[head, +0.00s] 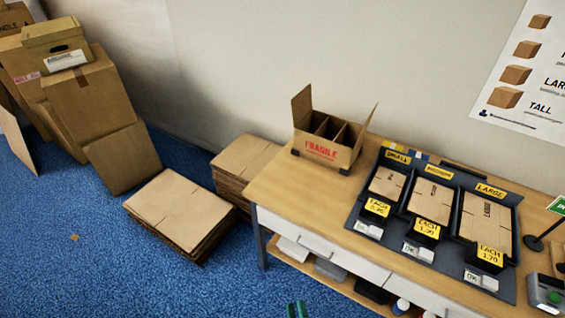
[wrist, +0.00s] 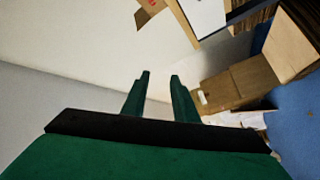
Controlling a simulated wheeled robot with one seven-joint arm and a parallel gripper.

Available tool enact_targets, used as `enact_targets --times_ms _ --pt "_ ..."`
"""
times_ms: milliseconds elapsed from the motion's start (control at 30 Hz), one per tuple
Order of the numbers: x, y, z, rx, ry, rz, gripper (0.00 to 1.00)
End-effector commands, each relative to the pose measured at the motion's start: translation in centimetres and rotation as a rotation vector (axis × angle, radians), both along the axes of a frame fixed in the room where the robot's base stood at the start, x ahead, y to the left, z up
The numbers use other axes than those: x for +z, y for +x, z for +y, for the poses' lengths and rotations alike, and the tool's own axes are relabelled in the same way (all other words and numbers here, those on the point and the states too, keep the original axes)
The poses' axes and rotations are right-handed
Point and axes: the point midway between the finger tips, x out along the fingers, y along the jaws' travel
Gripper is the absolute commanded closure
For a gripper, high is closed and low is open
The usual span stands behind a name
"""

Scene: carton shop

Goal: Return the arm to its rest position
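My gripper (wrist: 160,76) shows in the wrist view as two green fingers standing apart with nothing between them. In the head view only its green fingertips (head: 296,309) show at the bottom edge, in front of the table and over the blue floor. The rest of my arm is out of the head view. The gripper touches nothing that I can see.
A wooden table (head: 277,190) stands against the wall, bearing an open divided FRAGILE carton (head: 325,150) and a dark tray board (head: 371,245) with flat cartons in three sizes. Flat cardboard stacks (head: 180,210) and piled boxes (head: 90,100) lie left. Blue floor (head: 130,280) in front is mostly clear.

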Motion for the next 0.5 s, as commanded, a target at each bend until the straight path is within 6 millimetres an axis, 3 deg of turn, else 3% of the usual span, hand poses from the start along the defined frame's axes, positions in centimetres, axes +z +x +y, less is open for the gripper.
enact_targets --times_ms 100,500 --pt "1.9 -3.3 0.9 -0.036 0.128 0.046 0.74" --pt "7.1 -12.5 2.6 -0.142 0.582 0.299 0.74"
